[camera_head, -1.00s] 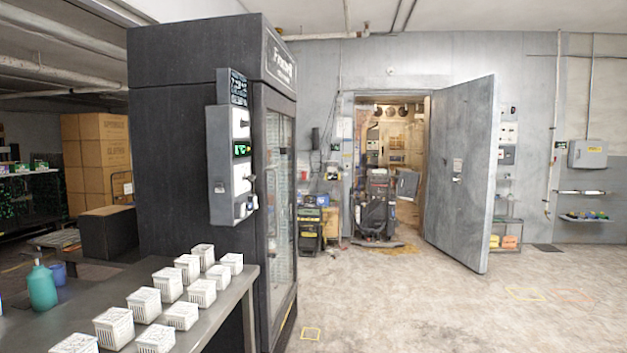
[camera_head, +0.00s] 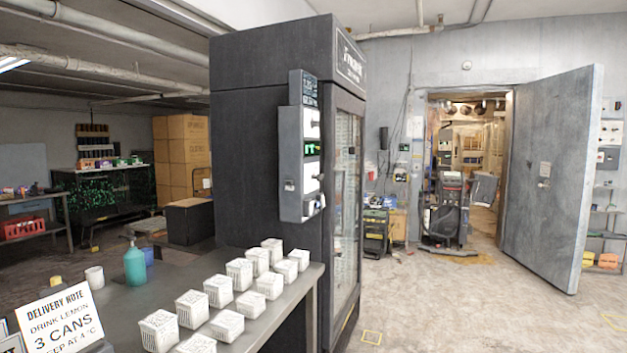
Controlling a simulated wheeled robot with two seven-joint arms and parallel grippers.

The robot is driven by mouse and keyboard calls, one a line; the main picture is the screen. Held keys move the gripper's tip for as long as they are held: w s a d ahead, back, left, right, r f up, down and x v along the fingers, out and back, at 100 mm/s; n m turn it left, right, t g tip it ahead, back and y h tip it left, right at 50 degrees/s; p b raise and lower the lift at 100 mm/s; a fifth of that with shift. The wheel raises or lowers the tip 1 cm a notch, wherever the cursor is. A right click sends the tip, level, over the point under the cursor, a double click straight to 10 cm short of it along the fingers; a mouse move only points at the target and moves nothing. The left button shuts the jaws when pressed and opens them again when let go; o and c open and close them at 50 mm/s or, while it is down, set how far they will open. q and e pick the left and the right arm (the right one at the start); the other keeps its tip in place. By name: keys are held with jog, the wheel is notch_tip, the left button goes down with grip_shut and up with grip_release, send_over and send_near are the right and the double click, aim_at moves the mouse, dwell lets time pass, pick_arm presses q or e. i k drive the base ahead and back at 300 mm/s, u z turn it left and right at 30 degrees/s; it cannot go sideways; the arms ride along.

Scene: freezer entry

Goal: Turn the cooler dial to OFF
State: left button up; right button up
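A tall black glass-door cooler (camera_head: 262,135) stands in the middle of the head view. A grey control box (camera_head: 290,165) is fixed to its left side, near the front corner. The box carries a small green display (camera_head: 312,148) and white panels on its front face. Knob-like parts stick out of that face, seen edge-on, so I cannot tell which is the dial or how it is set. Neither of my grippers is in view.
Open floor (camera_head: 480,315) lies right of the cooler. A large grey door (camera_head: 548,180) stands open behind.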

aim_at(319, 178)
jog(key=z, duration=0.6)
jog(key=i, duration=0.65)
jog(key=z, duration=0.9)
jog(key=i, duration=1.85)
jog(key=u, duration=0.8)
